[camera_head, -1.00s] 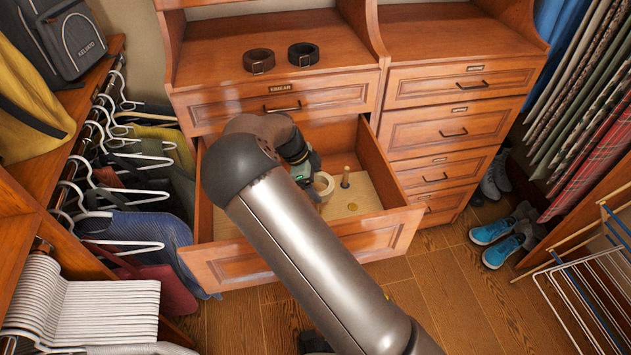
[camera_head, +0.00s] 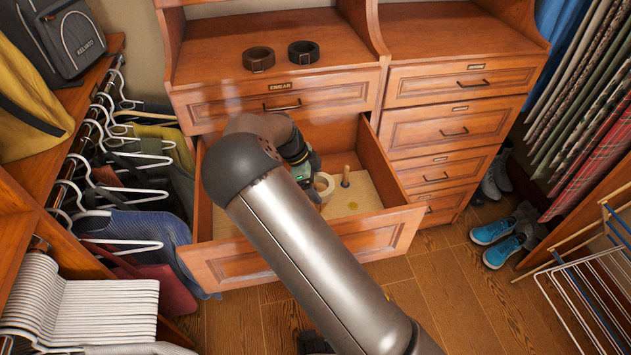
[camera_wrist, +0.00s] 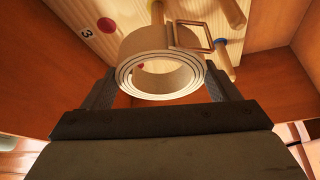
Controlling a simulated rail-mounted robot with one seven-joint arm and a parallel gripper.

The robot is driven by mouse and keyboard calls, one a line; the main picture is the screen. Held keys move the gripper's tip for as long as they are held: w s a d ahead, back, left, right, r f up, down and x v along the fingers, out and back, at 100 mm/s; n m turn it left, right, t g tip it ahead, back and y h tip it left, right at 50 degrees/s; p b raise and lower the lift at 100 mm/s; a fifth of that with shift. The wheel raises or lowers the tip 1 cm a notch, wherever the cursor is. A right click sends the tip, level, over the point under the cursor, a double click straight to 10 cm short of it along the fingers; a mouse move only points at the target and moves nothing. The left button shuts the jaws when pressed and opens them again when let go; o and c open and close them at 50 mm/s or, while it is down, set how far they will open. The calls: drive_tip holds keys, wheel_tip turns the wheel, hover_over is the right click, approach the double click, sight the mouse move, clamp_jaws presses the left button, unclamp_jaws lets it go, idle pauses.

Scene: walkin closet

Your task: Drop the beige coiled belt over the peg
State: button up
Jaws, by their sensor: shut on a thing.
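The beige coiled belt (camera_wrist: 128,45) is held between the two fingers of my gripper (camera_wrist: 158,88), which is shut on it. Its square buckle (camera_wrist: 193,37) faces up and right in the wrist view. The belt also shows in the head view (camera_head: 324,190), inside the open drawer, left of an upright wooden peg (camera_head: 346,175). In the wrist view, wooden pegs show beyond the belt: one at the top right (camera_wrist: 231,12) and one by a blue ring (camera_wrist: 221,65). Another is partly hidden behind the coil. The belt appears apart from the head-view peg. My arm hides most of the gripper in the head view.
The open drawer (camera_head: 300,262) has wooden walls close around my gripper. A red disc (camera_wrist: 106,25) lies near a number 3 on its pale floor. Two dark coiled belts, brown (camera_head: 258,59) and black (camera_head: 303,53), rest on the dresser top. Hanging clothes stand at left.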

drive_tip(key=shift+f+b, duration=0.95)
drive_tip(key=shift+f, duration=0.4)
drive_tip(key=shift+f, duration=0.25)
drive_tip(key=shift+f+b, duration=1.25)
drive_tip(key=shift+f, duration=0.25)
drive_tip(key=shift+f, duration=0.1)
drive_tip(key=shift+f+b, duration=1)
drive_tip(key=shift+f, duration=0.35)
drive_tip(key=o, duration=1)
drive_tip(key=shift+r, duration=0.1)
